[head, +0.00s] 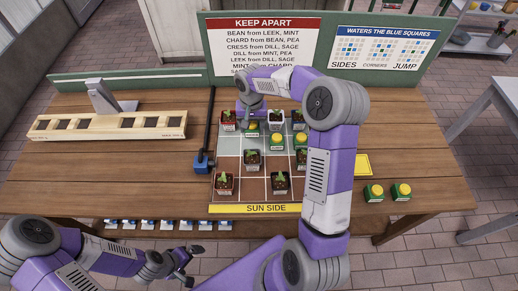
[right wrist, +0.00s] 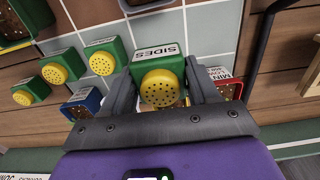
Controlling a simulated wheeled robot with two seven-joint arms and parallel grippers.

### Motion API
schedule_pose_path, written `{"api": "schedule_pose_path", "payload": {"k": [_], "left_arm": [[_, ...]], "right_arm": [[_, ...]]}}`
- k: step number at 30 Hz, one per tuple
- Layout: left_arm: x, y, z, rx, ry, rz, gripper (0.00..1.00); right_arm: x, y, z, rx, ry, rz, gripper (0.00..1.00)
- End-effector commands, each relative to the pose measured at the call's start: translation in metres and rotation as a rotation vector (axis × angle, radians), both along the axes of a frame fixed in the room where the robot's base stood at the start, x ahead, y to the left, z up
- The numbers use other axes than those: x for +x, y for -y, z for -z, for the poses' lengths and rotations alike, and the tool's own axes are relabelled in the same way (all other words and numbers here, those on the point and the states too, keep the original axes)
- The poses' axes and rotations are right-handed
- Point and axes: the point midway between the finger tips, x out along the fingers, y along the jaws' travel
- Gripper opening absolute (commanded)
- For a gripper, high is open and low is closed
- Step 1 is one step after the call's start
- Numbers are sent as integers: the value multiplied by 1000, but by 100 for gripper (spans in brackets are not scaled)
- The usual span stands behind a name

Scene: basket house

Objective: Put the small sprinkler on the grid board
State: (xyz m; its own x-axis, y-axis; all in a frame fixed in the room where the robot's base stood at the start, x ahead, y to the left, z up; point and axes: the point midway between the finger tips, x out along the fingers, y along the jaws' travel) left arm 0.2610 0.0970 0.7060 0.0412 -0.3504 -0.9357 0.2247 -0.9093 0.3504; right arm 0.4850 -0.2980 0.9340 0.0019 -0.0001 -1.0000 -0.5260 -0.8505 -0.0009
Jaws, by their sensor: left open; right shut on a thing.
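The small sprinkler, a green block with a yellow dotted head and a "SIDES" label, is between the fingers of my right gripper (right wrist: 160,92). The sprinkler shows in the right wrist view (right wrist: 160,88) and in the head view (head: 252,126). My right gripper (head: 250,112) is shut on it, over the far row of the grid board (head: 228,146). I cannot tell whether the sprinkler touches the board. My left gripper (head: 184,268) is open and empty, near the table's front edge. My right arm hides part of the board's right side.
More potted seedlings and sprinklers stand on the board. Two green sprinklers (head: 374,193) sit at right on the table. A wooden planter (head: 108,126) lies left. A sign (head: 264,45) stands behind.

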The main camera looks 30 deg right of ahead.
Motion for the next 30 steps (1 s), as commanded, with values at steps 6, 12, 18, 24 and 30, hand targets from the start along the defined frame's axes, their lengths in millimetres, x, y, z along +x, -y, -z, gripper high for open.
{"api": "schedule_pose_path", "payload": {"k": [6, 12, 18, 24, 30], "left_arm": [[0, 0, 8, 0, 0, 0, 100], [0, 0, 11, 0, 0, 0, 100], [0, 0, 16, 0, 0, 0, 100], [0, 0, 15, 0, 0, 0, 100], [0, 0, 18, 0, 0, 0, 100]], "right_arm": [[0, -1, 37, 1, -1, -2, 25], [-1, -1, 53, 0, -2, -3, 25], [-1, -1, 78, 1, -1, -4, 25], [0, -1, 77, 0, 0, -3, 25], [0, -1, 81, 0, 0, -4, 66]]}}
